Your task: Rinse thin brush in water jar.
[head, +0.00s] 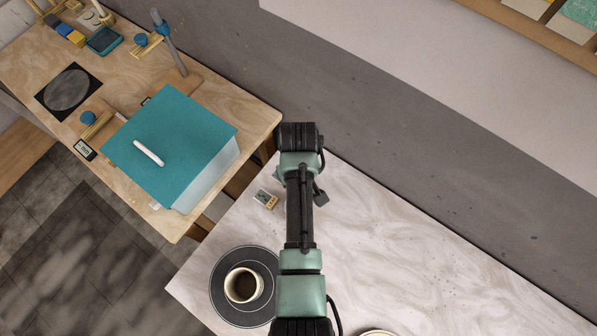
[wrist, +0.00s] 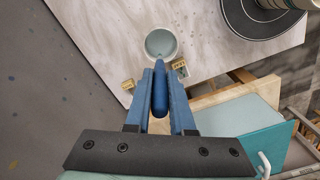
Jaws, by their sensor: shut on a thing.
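In the wrist view my gripper (wrist: 160,72) is shut on a slender dark blue thing (wrist: 160,93), which looks like the handle of the thin brush. The bristles cannot be made out. A pale round open jar (wrist: 161,43), seen from above, stands on the marbled table just beyond the fingertips; it looks like the water jar. The held piece lines up with it in the picture, but I cannot tell how far apart they are. In the head view my arm covers the jar, the brush and my gripper's fingers.
A cream cup (head: 231,285) with brown contents stands on a dark round disc (head: 218,268) on the marbled table (head: 420,255). A small yellow-labelled item (head: 265,200) lies left of my arm. A teal-lidded box (head: 190,125) stands on the wooden bench. The table's right side is mostly clear.

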